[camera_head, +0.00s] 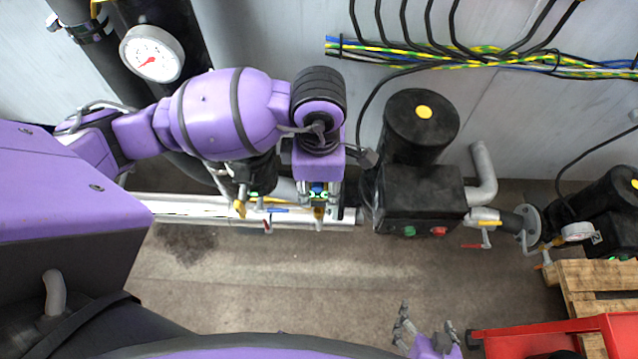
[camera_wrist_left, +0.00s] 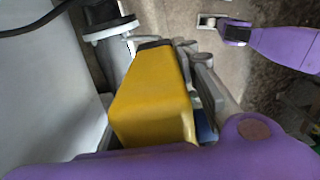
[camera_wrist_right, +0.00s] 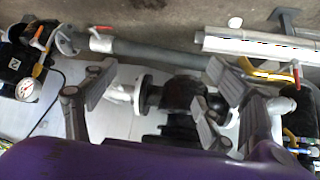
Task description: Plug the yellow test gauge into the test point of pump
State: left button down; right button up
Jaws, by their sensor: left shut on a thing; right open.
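My left gripper (camera_head: 318,196) is shut on the yellow test gauge, which appears as a yellow block (camera_wrist_left: 152,98) in the left wrist view. In the head view only a small yellow piece (camera_head: 319,212) shows below the fingers, above the pale pipe left of the black pump (camera_head: 424,195). A grey round flange (camera_wrist_left: 110,29) lies beyond the block in the left wrist view. The test point is not clearly seen, and I cannot tell whether the gauge touches it. My right gripper (camera_head: 425,335) is open and empty; its spread fingers (camera_wrist_right: 160,88) show in the right wrist view.
A white dial gauge (camera_head: 152,53) is at the upper left. Another pump (camera_head: 612,215) with a small gauge (camera_head: 577,232) stands at right. A wooden pallet (camera_head: 598,275) and red bin (camera_head: 545,338) are lower right. Cables (camera_head: 480,58) run along the wall. The middle floor is clear.

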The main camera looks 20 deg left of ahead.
aim_at(319, 207)
jog(key=shift+w+a+r, duration=0.15)
pick_arm(q)
jog(key=shift+w+r, duration=0.1)
jog(key=shift+r, duration=0.05)
jog(key=shift+f+b, duration=0.45)
jog(key=shift+f, duration=0.75)
jog(key=shift+f+b, duration=0.8)
jog(key=shift+f, duration=0.95)
pick_arm(e)
jog(key=shift+s+d+f, duration=0.25)
jog(key=shift+d+f, duration=0.05)
jog(key=shift+f, duration=0.35)
jog(key=shift+s+d+f, duration=0.25)
jog(key=shift+d+f, duration=0.05)
jog(key=shift+f, duration=0.3)
jog(key=shift+w+a+r, duration=0.15)
jog(key=shift+w+r, duration=0.05)
jog(key=shift+w, duration=0.05)
jog(key=shift+s+f, duration=0.15)
jog(key=shift+r, duration=0.2)
pick_arm(q)
jog(key=shift+f+b, duration=0.8)
jog(key=shift+f, duration=1.05)
pick_arm(e)
jog(key=shift+s+f+g, duration=0.15)
jog(key=shift+s+f, duration=0.3)
jog(key=shift+f, duration=0.25)
jog(key=shift+s+f+g, duration=0.15)
jog(key=shift+s+f, duration=0.3)
jog(key=shift+f, duration=0.25)
